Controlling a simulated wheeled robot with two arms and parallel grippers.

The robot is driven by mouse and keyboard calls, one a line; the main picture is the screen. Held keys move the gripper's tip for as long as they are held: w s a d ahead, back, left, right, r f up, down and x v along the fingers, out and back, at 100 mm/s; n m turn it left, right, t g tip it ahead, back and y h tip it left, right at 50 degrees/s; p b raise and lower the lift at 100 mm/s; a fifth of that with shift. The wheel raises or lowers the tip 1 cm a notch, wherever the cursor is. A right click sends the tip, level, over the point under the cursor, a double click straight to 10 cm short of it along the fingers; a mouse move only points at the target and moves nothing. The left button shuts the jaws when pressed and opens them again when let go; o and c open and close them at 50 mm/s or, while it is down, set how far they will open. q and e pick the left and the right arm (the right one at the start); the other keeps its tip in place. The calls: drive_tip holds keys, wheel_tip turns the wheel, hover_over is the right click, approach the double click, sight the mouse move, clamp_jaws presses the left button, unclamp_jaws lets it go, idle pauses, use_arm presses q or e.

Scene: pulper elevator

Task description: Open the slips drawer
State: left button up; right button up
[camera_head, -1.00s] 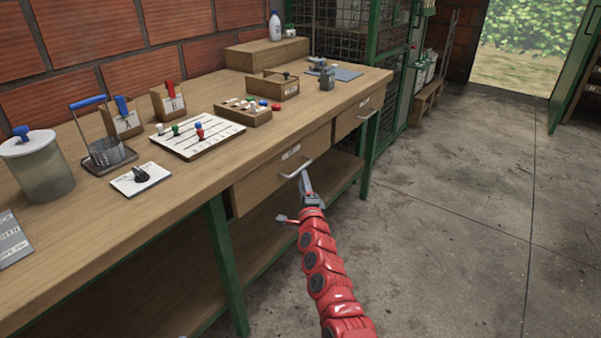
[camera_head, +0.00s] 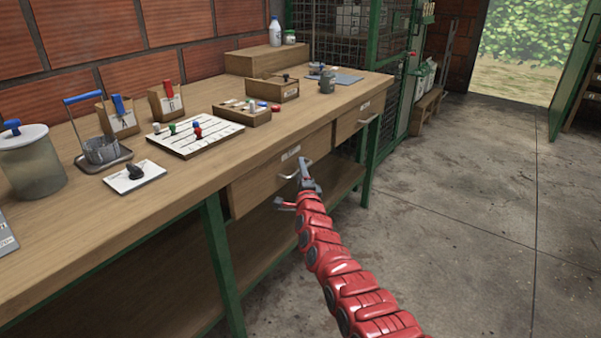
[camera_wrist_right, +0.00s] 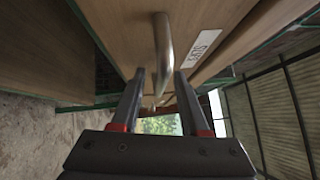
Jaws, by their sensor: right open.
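The slips drawer (camera_head: 262,186) is a wooden drawer under the bench top, with a small white label and a metal bar handle (camera_head: 287,177). Its front looks closed. My right gripper (camera_head: 304,170) is at the handle's right end in the head view. In the right wrist view my right gripper (camera_wrist_right: 160,76) is open, with the handle (camera_wrist_right: 162,45) seen between its two fingers; contact cannot be told. The label (camera_wrist_right: 205,47) shows beside the handle there, its text hard to read. My left gripper is not in view.
A second drawer (camera_head: 358,118) with its own handle is further right. The wooden bench top (camera_head: 185,193) carries a peg board (camera_head: 183,140), a jar (camera_head: 30,165) and small boxes. A green bench leg (camera_head: 224,268) stands left of my arm. The concrete floor (camera_head: 460,220) at right is clear.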

clamp_jaws()
idle(1.4)
